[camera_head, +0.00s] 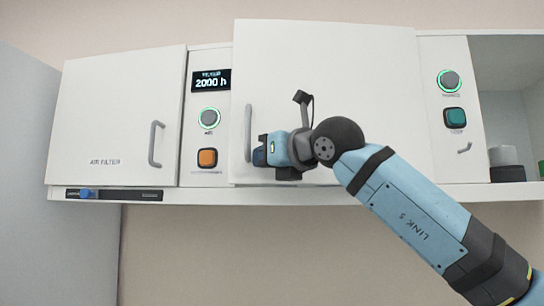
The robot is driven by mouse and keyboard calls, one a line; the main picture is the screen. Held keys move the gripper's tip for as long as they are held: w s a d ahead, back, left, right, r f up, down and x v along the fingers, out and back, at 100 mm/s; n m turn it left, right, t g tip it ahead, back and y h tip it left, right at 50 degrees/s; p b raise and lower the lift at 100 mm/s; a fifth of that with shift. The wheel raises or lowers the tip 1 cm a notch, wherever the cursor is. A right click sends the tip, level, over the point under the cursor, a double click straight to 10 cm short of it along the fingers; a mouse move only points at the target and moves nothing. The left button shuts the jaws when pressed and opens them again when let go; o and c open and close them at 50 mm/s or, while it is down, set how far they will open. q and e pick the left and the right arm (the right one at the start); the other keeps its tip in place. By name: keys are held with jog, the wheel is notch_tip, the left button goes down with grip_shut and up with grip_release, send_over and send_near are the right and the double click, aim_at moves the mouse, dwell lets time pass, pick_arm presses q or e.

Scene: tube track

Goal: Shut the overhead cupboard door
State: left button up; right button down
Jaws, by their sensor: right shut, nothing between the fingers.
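The large white middle cupboard door (330,80) has a grey vertical handle (248,133) near its left edge. Its left and top edges stand out in front of the neighbouring panels, so it looks slightly ajar. My right gripper (260,157) is shut and empty in front of the lower left of this door, just right of the handle. I cannot tell whether it touches the door. My wrist hides part of the door's lower middle. My left gripper is not in view.
A left door marked AIR FILTER (110,120) has its own handle (156,144). A panel with a display (211,80) and buttons lies between the doors. At the right are another button panel (455,150) and an open shelf with jars (503,157). Below the cupboards is bare wall.

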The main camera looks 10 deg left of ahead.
jog(key=w+a+p, duration=0.1)
jog(key=w+p, duration=0.2)
jog(key=w, duration=0.4)
jog(key=shift+w+a+r, duration=0.2)
jog(key=shift+r, duration=0.2)
jog(key=shift+d+r, duration=0.1)
